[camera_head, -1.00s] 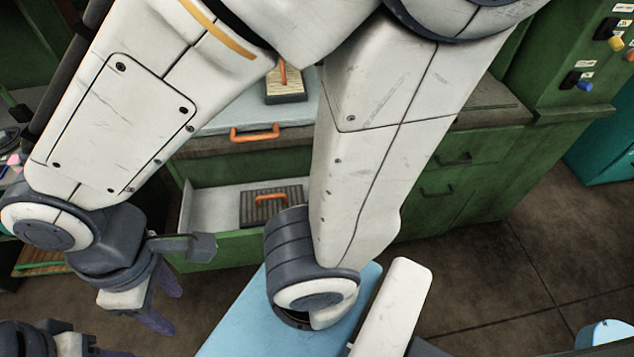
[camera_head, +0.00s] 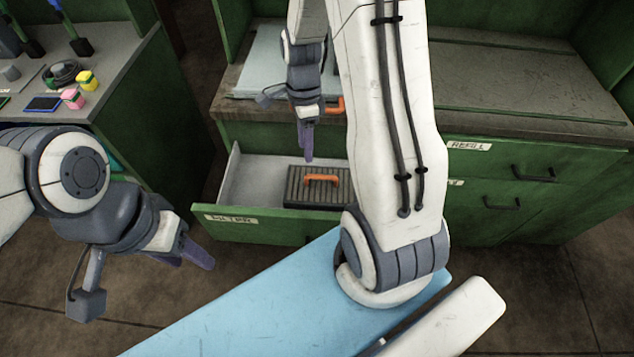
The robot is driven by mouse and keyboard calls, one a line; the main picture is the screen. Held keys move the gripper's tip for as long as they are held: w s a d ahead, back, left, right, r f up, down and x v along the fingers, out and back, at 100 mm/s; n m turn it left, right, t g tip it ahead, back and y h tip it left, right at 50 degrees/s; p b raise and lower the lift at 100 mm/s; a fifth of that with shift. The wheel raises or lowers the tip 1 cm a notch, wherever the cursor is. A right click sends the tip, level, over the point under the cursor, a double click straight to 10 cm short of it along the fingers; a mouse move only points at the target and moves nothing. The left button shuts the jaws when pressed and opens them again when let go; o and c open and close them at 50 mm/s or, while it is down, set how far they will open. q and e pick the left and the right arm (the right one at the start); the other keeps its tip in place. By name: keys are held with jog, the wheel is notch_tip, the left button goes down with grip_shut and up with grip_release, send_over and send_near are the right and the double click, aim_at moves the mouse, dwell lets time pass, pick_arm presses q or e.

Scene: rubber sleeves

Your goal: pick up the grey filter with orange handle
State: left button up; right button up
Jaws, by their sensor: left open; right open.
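The grey ribbed filter (camera_head: 336,196) with its orange handle (camera_head: 321,180) lies flat in the open drawer (camera_head: 252,185), handle up. My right gripper (camera_head: 306,145) hangs fingers down above the back of the drawer, up and left of the handle in the picture. It is open and holds nothing; its fingers show nearly edge-on. My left gripper (camera_head: 187,252) is open and empty, in front of and left of the drawer, apart from it. My white arm hides the filter's right edge and the drawer's right part.
A second orange handle (camera_head: 337,106) shows at the counter edge, partly behind my arm. The green cabinet (camera_head: 500,165) has shut drawers at the right. A side table (camera_head: 110,55) at the left carries small yellow and pink items.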

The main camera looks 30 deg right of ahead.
aim_at(323, 177)
jog(key=d+f+m, duration=0.1)
jog(key=f, duration=0.1)
jog(key=d+f+m, duration=0.1)
jog(key=f, duration=0.2)
jog(key=s+d+f+m, duration=0.1)
jog(key=d+f+m, duration=0.1)
jog(key=f, duration=0.1)
jog(key=shift+f+b, duration=0.1)
jog(key=shift+b, duration=0.25)
jog(key=f, duration=0.3)
jog(key=s+f, duration=0.1)
jog(key=f, duration=0.1)
jog(key=shift+s+a+f, duration=0.1)
jog(key=shift+a+f, duration=0.15)
jog(key=shift+f, duration=0.05)
grip_shut()
dwell(0.6)
